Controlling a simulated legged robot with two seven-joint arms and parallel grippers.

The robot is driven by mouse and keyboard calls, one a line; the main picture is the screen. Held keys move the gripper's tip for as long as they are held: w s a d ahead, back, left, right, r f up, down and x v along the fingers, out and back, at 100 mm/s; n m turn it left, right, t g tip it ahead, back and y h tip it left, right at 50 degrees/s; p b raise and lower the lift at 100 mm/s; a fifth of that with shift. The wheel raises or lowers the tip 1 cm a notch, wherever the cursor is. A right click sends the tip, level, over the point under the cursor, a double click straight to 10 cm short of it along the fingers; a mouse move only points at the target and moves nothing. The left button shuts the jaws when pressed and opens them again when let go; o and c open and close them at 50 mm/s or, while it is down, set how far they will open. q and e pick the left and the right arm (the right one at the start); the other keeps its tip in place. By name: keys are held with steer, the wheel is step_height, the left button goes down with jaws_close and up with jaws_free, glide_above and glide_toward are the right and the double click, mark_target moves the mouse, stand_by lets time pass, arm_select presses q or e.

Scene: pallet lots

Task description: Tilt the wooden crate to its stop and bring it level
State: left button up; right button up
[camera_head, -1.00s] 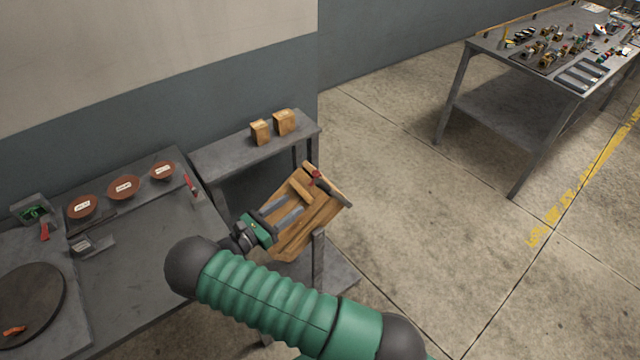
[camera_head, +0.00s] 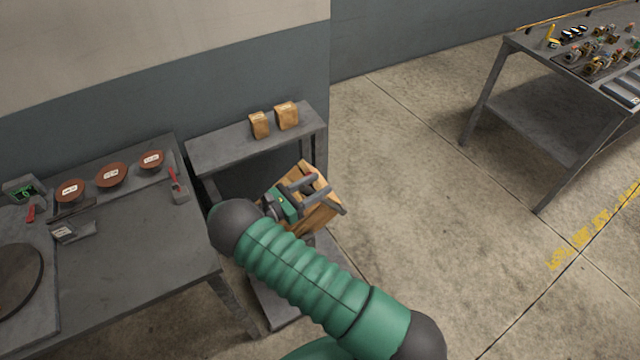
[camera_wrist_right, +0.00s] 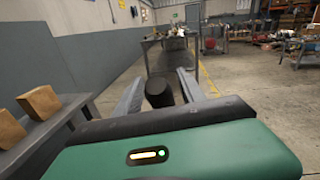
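The wooden crate (camera_head: 318,217) sits tilted beside the low shelf, partly hidden behind my right gripper and arm. A small red part shows at its upper end. My right gripper (camera_head: 322,184) is over the crate's upper part, its two grey fingers spread apart. In the right wrist view the fingers (camera_wrist_right: 160,77) also stand apart, with a dark cylinder (camera_wrist_right: 158,94) showing between them; I cannot tell whether it is near the fingers or far behind. Whether the fingers touch the crate is unclear. My left gripper is out of view.
A grey shelf (camera_head: 215,148) with two small cardboard boxes (camera_head: 287,115) stands behind the crate. A grey workbench (camera_head: 140,235) with brown bowls (camera_head: 111,175) is at left. A cluttered table (camera_head: 530,60) stands far right. Open floor (camera_head: 430,170) lies right of the crate.

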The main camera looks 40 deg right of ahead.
steer(key=shift+a+r, duration=0.1)
steer(key=shift+a, duration=0.15)
steer(key=c, duration=0.7)
steer(key=shift+c, duration=1.4)
steer(key=shift+s+d, duration=0.1)
steer(key=shift+d, duration=0.1)
jaws_close()
